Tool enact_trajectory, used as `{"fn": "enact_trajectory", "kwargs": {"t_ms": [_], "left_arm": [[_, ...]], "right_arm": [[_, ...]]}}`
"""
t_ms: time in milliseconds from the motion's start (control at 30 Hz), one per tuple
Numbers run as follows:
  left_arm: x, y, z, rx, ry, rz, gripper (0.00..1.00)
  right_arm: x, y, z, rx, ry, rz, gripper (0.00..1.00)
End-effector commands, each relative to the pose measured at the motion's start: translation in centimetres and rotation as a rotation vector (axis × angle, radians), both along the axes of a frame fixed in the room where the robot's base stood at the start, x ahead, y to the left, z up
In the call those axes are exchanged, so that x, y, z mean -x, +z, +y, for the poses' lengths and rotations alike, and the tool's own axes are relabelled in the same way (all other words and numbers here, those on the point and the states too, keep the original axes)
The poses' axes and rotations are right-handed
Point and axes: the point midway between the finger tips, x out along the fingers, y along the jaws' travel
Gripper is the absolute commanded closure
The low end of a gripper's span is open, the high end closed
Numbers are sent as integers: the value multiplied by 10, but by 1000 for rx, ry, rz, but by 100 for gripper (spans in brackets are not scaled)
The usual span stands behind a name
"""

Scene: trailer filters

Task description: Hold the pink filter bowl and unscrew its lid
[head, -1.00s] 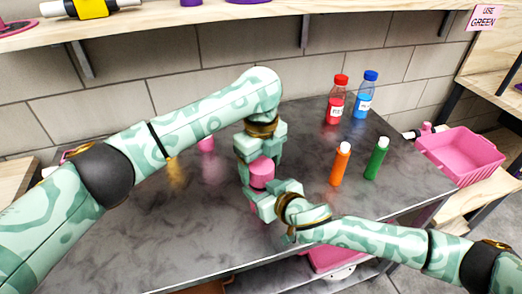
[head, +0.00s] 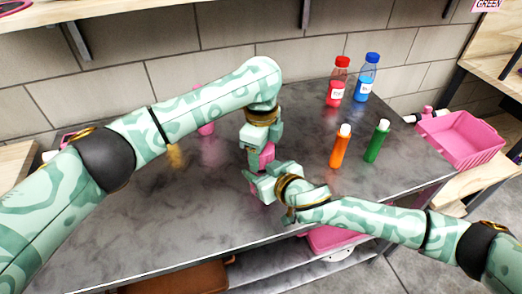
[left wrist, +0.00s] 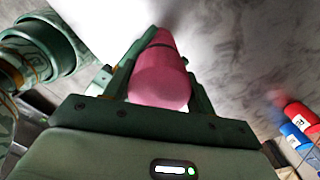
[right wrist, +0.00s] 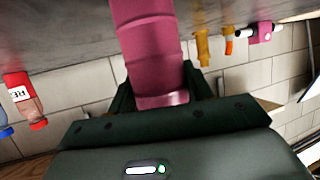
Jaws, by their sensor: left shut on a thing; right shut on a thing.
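The pink filter (head: 267,152) stands between my two grippers over the grey table, largely hidden by them. My left gripper (head: 258,158) comes from above and is shut on its upper part. In the left wrist view the pink body (left wrist: 160,80) lies between the fingers, with a dark ring line across it. My right gripper (head: 260,185) is shut on it lower down, from the front right. In the right wrist view the ridged pink body (right wrist: 150,45) runs between the fingers. I cannot tell whether the lid has turned.
An orange bottle (head: 340,147) and a green bottle (head: 377,142) stand to the right. Red (head: 337,82) and blue (head: 367,78) bottles stand behind them. A pink crate (head: 460,140) is at the far right. Another pink object (head: 205,126) stands behind my left arm. The table front is clear.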

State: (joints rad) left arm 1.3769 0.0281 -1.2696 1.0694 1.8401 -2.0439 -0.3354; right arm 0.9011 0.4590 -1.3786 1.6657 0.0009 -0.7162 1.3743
Motion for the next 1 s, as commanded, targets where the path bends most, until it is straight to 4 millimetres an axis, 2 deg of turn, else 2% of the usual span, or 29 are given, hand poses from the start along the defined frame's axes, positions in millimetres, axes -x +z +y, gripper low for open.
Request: {"fn": "enact_trajectory", "kwargs": {"t_ms": [100, 700, 1000], "left_arm": [[0, 0, 0, 0, 110, 0, 72], [0, 0, 0, 0, 106, 0, 72], [0, 9, 0, 1, 107, -1, 72]], "right_arm": [[0, 0, 0, 0, -1, 0, 100], [0, 0, 0, 1, -1, -1, 100], [0, 0, 0, 1, -1, -1, 100]]}}
